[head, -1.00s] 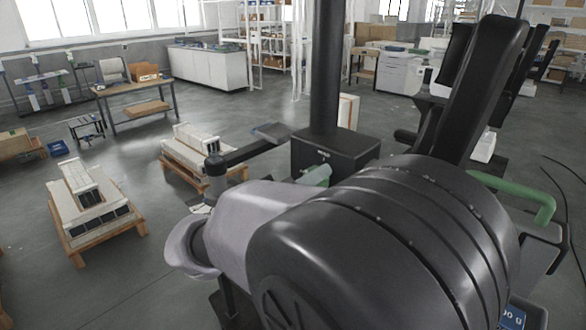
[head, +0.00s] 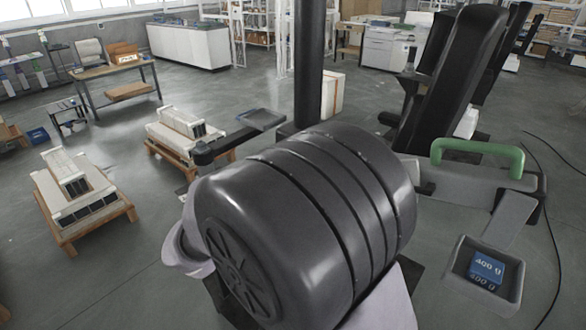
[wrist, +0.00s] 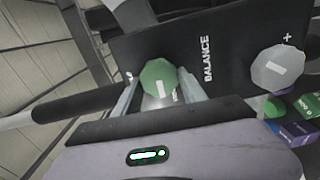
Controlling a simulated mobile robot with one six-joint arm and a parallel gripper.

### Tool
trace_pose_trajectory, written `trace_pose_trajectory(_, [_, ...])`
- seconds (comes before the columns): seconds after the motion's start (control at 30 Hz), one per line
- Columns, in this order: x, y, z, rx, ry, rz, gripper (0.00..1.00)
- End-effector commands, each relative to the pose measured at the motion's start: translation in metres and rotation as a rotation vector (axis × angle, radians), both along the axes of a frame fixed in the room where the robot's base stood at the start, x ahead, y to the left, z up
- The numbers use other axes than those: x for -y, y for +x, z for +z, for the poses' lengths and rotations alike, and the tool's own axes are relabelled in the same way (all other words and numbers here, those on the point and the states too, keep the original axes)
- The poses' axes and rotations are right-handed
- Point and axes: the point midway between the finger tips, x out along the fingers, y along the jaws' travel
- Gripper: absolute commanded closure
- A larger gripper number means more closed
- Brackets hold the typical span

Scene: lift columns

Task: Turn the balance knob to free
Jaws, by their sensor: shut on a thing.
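In the wrist view a dark panel (wrist: 225,60) carries the word BALANCE. A green faceted knob (wrist: 158,76) with a short white mark sits on the panel left of that word. My gripper (wrist: 158,92) has one finger on each side of the green knob and is shut on it. The lettering below the knob is partly hidden by the knob and gripper. In the head view my own arm covers the middle, and neither knob nor gripper shows.
A grey faceted knob (wrist: 276,68) with a white mark sits right of BALANCE, near a plus sign. In the head view a blue 400 g block (head: 487,268) lies in a grey tray (head: 458,284), below a green handle (head: 478,152). Pallets with pale stacks stand at left.

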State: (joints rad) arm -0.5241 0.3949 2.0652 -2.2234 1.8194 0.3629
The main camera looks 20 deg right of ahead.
Motion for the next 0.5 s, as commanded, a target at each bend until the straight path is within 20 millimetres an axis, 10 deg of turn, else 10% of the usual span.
trace_pose_trajectory(0.5, [0.0004,-0.0006,-0.0018,-0.05,-0.035,-0.002,0.92])
